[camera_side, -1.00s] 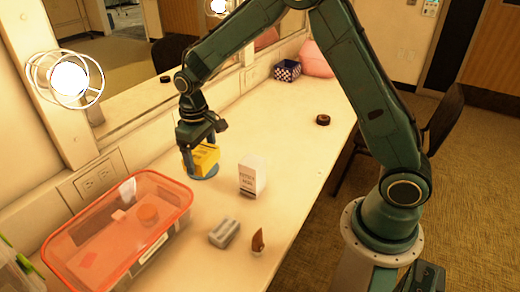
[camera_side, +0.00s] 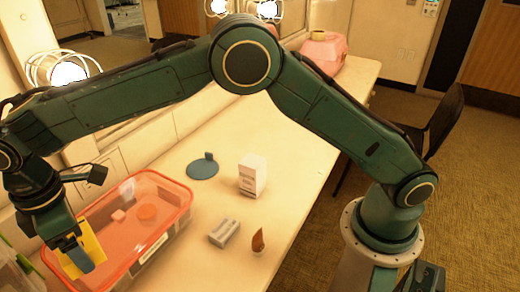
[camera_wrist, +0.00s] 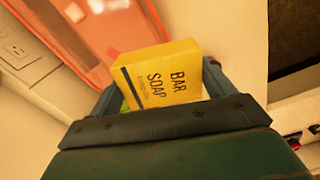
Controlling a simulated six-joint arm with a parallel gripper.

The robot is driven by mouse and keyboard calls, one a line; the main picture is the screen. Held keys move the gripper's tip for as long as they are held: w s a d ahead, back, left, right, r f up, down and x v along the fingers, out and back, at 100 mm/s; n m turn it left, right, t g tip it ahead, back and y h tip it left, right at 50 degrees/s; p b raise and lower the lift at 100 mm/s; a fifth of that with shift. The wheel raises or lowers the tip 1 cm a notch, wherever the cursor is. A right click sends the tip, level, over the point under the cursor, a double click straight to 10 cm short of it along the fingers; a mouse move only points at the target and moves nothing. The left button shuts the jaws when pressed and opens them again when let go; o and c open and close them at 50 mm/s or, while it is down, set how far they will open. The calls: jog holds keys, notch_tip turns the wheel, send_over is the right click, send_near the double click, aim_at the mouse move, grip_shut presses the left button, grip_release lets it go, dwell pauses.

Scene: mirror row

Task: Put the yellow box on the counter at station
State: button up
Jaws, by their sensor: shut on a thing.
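The yellow box (camera_wrist: 158,76) reads "BAR SOAP" in the wrist view and sits between the two fingers of my gripper (camera_wrist: 163,88). The pale counter (camera_side: 290,150) runs along the mirror wall. A blue disc (camera_side: 202,170) with a small upright tab lies on it, empty.
The orange-rimmed bin (camera_side: 178,222) stands on the counter's near left. A white carton (camera_side: 252,175), a grey block (camera_side: 224,233) and a small brown item (camera_side: 258,241) stand in the middle. A pink case (camera_side: 325,52) is at the far end. Lit bulbs line the mirror.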

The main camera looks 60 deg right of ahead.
jog(key=s+a+r+n, duration=0.1)
jog(key=s+a+n, duration=0.2)
jog(key=s+a, duration=0.35)
jog(key=shift+w+a+f, duration=0.25)
jog(key=shift+w+f, duration=0.05)
jog(key=shift+f, duration=3)
jog(key=shift+w+a+f, duration=0.2)
jog(key=shift+w+f, duration=0.15)
jog(key=shift+f, duration=2.95)
jog(key=shift+w+a+f, duration=0.25)
jog(key=shift+w+f, duration=0.05)
jog(key=shift+f, duration=3)
jog(key=shift+f, duration=0.15)
jog(key=o, duration=0.9)
notch_tip(320, 180, up, 12)
jog(key=shift+r, duration=0.15)
